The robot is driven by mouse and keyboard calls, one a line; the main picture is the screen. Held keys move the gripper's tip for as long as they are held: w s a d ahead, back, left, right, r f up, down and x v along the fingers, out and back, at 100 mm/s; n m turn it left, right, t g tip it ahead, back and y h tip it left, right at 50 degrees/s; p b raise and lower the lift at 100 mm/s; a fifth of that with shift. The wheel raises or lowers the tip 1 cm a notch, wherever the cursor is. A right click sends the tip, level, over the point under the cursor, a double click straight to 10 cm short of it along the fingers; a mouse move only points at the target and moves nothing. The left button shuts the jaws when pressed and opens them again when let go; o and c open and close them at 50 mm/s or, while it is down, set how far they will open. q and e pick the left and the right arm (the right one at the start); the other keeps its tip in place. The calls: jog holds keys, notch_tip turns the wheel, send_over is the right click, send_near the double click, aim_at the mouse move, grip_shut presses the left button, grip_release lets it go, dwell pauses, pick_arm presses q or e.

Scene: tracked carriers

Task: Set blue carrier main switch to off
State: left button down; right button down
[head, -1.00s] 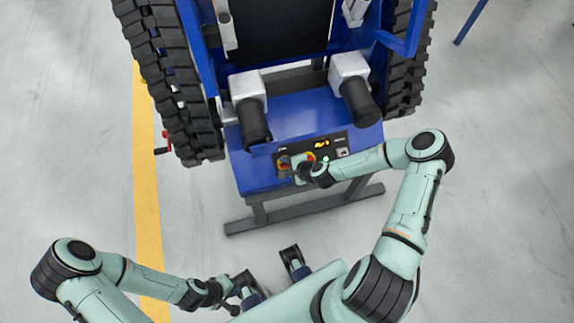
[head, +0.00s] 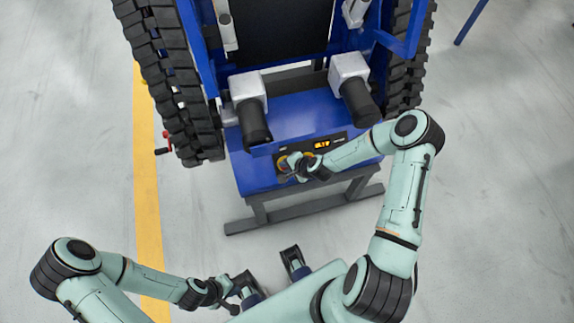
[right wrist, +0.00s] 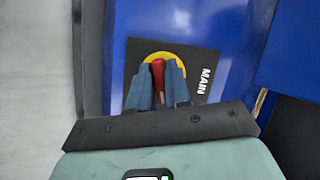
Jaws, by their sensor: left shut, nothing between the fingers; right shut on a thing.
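The blue carrier (head: 250,178) stands ahead, with a dark control panel on its near end. Its main switch is a red handle (right wrist: 158,72) on a yellow disc (right wrist: 150,58), beside the white word MAIN in the right wrist view. My right gripper (right wrist: 160,85) is shut on the red handle, one blue finger on each side of it. In the head view my right gripper (head: 291,170) covers most of the switch; some yellow shows. My left gripper (head: 238,297) is shut and empty, low near my base, away from the carrier.
An orange-lit display (head: 322,144) is beside the switch. Two dark cylinders (head: 254,122) (head: 360,102) on white blocks overhang the panel. Black tracks (head: 175,85) flank the carrier, with a red crank (head: 164,145) at left. The floor between carrier and base is clear.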

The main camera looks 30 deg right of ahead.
jog(key=n, duration=0.1)
jog(key=n+g, duration=0.1)
jog(key=n, duration=0.1)
jog(key=shift+w+r+n+h, duration=0.1)
jog(key=shift+r+n+h, duration=0.05)
jog(key=shift+n+h, duration=0.15)
jog(key=shift+n+g+h, duration=0.3)
jog(key=shift+n+g, duration=0.3)
jog(key=shift+n, duration=0.6)
jog(key=n+h+p, duration=0.1)
jog(key=n, duration=0.2)
jog(key=shift+a+g, duration=0.1)
jog(key=shift+g, duration=0.2)
jog(key=shift+n+g+h+p, duration=0.3)
jog(key=shift+n+h+p, duration=0.35)
jog(key=shift+n, duration=1.05)
jog(key=c, duration=1.2)
grip_release()
jog(key=shift+o, duration=0.2)
